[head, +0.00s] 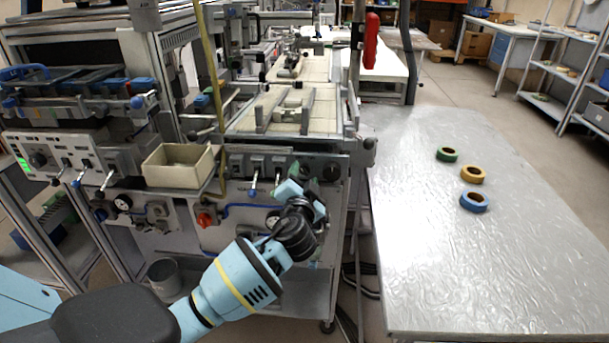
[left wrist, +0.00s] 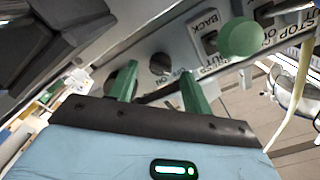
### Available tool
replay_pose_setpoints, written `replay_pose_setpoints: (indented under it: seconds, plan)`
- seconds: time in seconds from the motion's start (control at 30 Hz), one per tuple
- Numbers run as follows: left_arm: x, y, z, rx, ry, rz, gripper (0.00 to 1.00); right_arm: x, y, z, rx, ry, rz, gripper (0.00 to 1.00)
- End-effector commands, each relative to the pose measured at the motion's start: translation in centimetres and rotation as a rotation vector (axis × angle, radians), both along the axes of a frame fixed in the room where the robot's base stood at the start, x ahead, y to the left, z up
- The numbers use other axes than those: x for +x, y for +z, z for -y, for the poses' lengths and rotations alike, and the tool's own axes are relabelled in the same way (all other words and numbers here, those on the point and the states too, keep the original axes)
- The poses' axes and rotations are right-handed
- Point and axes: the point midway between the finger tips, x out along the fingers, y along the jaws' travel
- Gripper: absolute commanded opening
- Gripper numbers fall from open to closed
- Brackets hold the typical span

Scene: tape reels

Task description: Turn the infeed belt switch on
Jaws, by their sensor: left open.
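My left gripper (head: 300,190) reaches up to the front control panel (head: 235,163) below the belt. It hides part of that panel in the head view. In the left wrist view its two green fingers (left wrist: 158,72) are apart and tilted toward the grey panel (left wrist: 185,45), with nothing seen held between them. A dark round fitting (left wrist: 160,63) shows on the panel between the fingertips, beside a small ON/OFF-type label. I cannot tell for sure whether it is the infeed belt switch, nor its setting. Contact with the panel is unclear. My right gripper is not in view.
A green ball-ended lever (left wrist: 240,37) stands right of the fingers, near BACK and OUT labels. A beige bin (head: 178,166) and a red knob (head: 206,219) are left of the gripper. Blue, yellow and green tape reels (head: 473,201) lie on the grey table (head: 480,270).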

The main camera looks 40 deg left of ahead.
Motion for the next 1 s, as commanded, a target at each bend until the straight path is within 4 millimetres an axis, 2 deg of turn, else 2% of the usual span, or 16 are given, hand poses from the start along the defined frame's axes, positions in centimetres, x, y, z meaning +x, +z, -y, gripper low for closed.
replay_pose_setpoints:
  seconds: [0.17,0.47,0.8,1.0]
  plan:
    - [0.95,-0.01,-0.58,0.001,0.000,-0.001,0.49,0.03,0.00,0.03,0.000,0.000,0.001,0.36]
    - [1.06,-0.04,-0.66,0.000,-0.001,-0.001,0.49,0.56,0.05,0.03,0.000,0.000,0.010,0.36]
    - [1.04,-0.04,-0.65,0.000,-0.001,-0.001,0.05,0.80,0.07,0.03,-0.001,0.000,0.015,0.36]
    - [1.04,-0.01,-0.64,0.011,-0.001,-0.007,0.05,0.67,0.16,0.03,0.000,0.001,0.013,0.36]
